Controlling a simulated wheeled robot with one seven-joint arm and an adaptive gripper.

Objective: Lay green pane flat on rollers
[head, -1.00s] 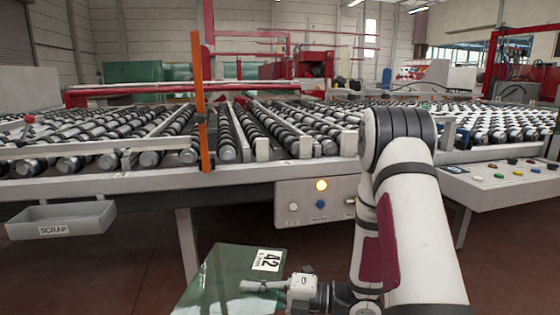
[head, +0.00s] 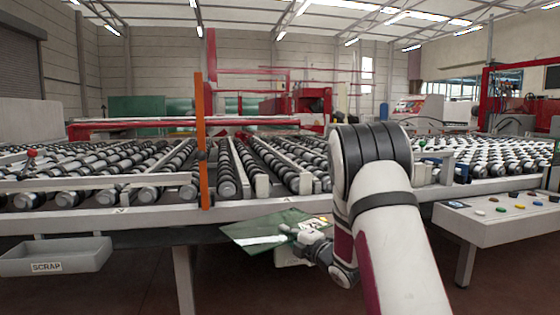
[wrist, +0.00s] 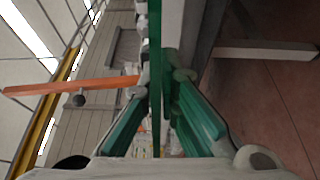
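My arm hides part of the rollers at the right.
An orange post (head: 202,140) rises from the table's front rail (head: 140,222), left of the pane. A grey SCRAP bin (head: 60,254) hangs at the left. A control panel with coloured buttons (head: 500,210) juts out at the right. The rollers in view are bare.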

